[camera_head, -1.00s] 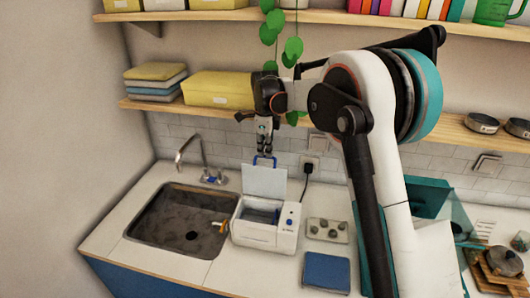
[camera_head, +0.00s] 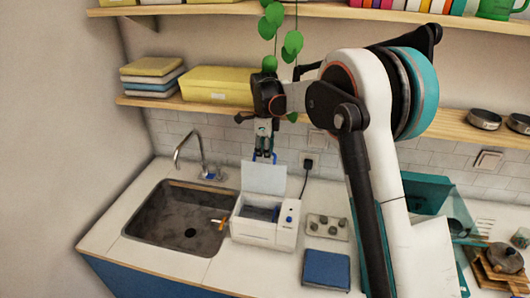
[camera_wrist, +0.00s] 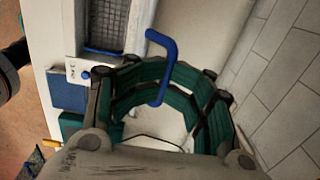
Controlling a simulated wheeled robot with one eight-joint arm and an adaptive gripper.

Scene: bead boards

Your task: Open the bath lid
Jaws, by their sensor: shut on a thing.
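The bath is a white box (camera_head: 255,232) with a dark basket inside, on the counter right of the sink. Its pale lid (camera_head: 263,179) stands up, raised at the back edge, and the bath's opening shows. The lid's blue handle (camera_head: 265,158) is at its upper edge; it also shows in the wrist view (camera_wrist: 156,42). My gripper (camera_head: 264,150) is above the lid, pointing down, shut on the handle. In the wrist view, my gripper's green-padded fingers (camera_wrist: 165,92) surround the handle's lower end. The exact contact is partly hidden.
A sink (camera_head: 180,216) with a tap (camera_head: 190,150) lies to the left. A grey tray with small round pieces (camera_head: 327,227) and a blue pad (camera_head: 326,269) are to the right. A shelf (camera_head: 200,106) and hanging green leaves (camera_head: 275,35) are close to my arm.

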